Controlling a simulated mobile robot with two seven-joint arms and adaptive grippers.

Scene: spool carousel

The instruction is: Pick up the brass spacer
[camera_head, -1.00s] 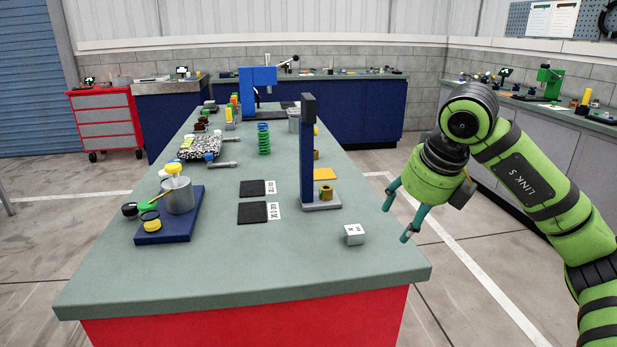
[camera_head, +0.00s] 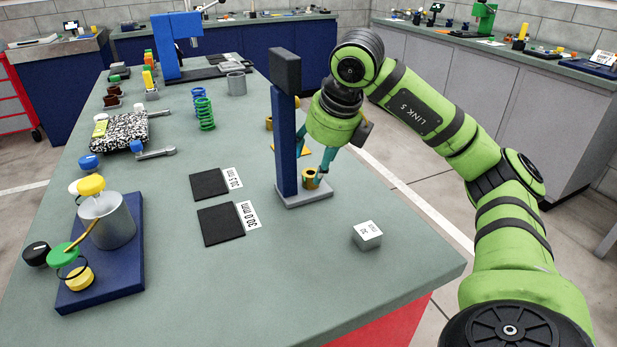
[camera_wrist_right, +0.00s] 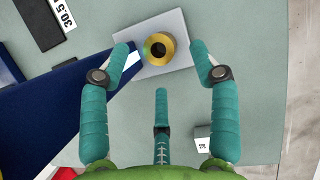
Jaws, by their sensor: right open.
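The brass spacer (camera_head: 311,179) is a short gold ring with a dark hole. It stands on the grey base plate (camera_head: 318,193) of a blue post (camera_head: 285,140) with a dark top block. In the right wrist view the spacer (camera_wrist_right: 159,48) lies between the two front fingertips of my right gripper (camera_wrist_right: 160,52), with a gap on each side; a third finger is below it. My right gripper (camera_head: 305,164) is open and empty, just behind and above the spacer in the head view, partly hidden by the post. My left gripper is not in view.
The post stands close by the fingers. Another brass piece (camera_head: 269,123) is partly hidden behind it. A small labelled grey cube (camera_head: 367,235) sits nearer. Two black pads (camera_head: 221,224) lie to the left. A blue tray (camera_head: 125,270) holds a metal pot.

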